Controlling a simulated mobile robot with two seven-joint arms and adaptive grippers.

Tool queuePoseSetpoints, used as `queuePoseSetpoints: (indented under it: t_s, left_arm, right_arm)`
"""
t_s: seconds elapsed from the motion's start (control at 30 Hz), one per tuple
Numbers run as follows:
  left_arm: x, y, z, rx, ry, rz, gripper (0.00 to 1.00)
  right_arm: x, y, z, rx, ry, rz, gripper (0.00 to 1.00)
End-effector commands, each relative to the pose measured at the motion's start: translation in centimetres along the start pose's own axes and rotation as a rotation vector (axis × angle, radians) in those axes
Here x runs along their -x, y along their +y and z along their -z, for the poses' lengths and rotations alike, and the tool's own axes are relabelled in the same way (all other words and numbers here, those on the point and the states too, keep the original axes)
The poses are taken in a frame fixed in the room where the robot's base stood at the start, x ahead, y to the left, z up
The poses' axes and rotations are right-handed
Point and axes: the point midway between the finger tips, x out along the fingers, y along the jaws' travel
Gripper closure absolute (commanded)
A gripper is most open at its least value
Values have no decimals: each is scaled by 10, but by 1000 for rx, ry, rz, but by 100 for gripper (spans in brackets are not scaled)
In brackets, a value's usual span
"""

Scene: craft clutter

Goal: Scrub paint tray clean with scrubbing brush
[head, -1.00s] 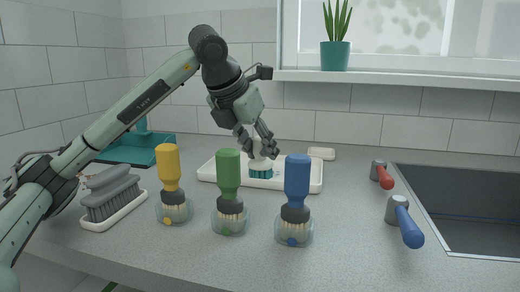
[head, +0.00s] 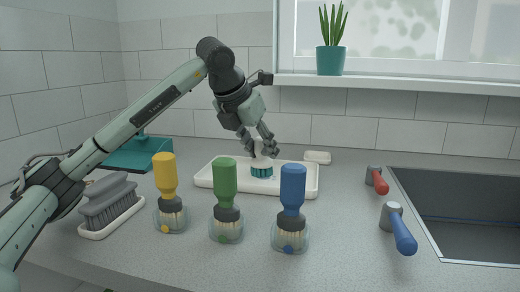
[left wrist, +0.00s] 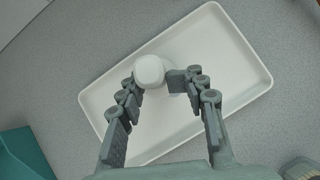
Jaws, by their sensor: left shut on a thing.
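The scrubbing brush (head: 262,169) has a white rounded handle and teal bristles. My left gripper (head: 262,148) is shut on its handle from above. The bristles appear to touch the floor of the white paint tray (head: 212,177), right of the tray's middle as the head view shows it. In the left wrist view, the white knob of the brush (left wrist: 150,70) sits between the fingertips, above the tray (left wrist: 225,65); its bristles are hidden there. A few faint bluish marks seem to show beside the bristles. My right gripper is in neither view.
In front of the tray stand glass jars holding yellow (head: 165,175), green (head: 225,178) and blue (head: 292,185) handled brushes. A grey brush (head: 110,203) lies left. Red (head: 376,180) and blue (head: 398,228) handles stand beside the sink (head: 465,215). A white block (head: 317,157) lies behind.

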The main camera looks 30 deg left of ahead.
Motion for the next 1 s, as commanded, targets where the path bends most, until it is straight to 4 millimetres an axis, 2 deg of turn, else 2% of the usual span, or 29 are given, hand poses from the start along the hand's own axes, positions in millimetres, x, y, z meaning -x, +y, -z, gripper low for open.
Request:
queuePoseSetpoints:
  t_s: [0.37, 0.73, 1.0]
  left_arm:
    - [-2, -1, 5, 0, 3, -1, 100]
    - [15, -13, 28, -1, 4, 0, 100]
    - [20, -15, 33, 1, 5, 0, 100]
  right_arm:
    - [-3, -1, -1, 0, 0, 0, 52]
    - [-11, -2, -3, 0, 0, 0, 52]
    - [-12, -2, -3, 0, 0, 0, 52]
